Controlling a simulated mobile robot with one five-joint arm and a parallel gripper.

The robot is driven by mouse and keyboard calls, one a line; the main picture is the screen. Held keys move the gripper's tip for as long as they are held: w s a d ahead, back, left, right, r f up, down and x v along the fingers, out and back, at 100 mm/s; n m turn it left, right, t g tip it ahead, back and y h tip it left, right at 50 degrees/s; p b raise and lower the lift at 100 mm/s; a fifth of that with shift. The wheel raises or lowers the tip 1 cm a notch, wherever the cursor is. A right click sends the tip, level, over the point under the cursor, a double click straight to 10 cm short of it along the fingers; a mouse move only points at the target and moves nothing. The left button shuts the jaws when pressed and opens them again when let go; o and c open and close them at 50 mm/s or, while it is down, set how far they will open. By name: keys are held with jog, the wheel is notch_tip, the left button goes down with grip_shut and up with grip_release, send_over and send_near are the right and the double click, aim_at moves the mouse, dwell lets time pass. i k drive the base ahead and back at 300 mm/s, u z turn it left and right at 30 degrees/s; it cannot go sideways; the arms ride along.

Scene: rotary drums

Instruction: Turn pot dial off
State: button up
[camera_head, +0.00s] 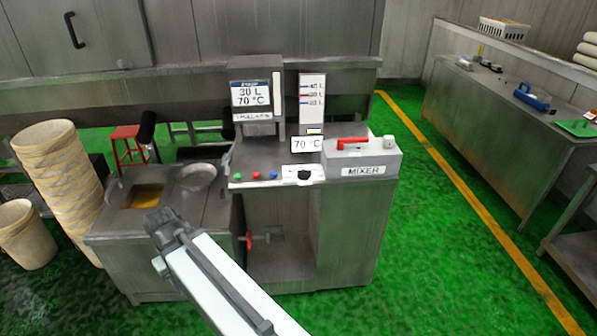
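A small black dial (304,175) sits on a white label on the front of the steel control counter (345,215). Its exact pointing angle is too small to tell. The steel pot (112,222) with yellow contents is to the left of the counter, partly open on top. My gripper (163,222) is in front of the pot, to the left of and below the dial, well apart from it. Its fingers are dark and small, and I cannot tell whether they are open.
Green, red and blue buttons (256,175) lie left of the dial. The mixer box (362,160) with a red lever is to its right. A red-handled valve (249,240) is below. Stacked tan baskets (62,180) stand at left. Green floor (450,250) is clear at right.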

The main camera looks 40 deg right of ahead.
aim_at(303, 174)
jog(key=u, duration=0.35)
jog(key=i, duration=1)
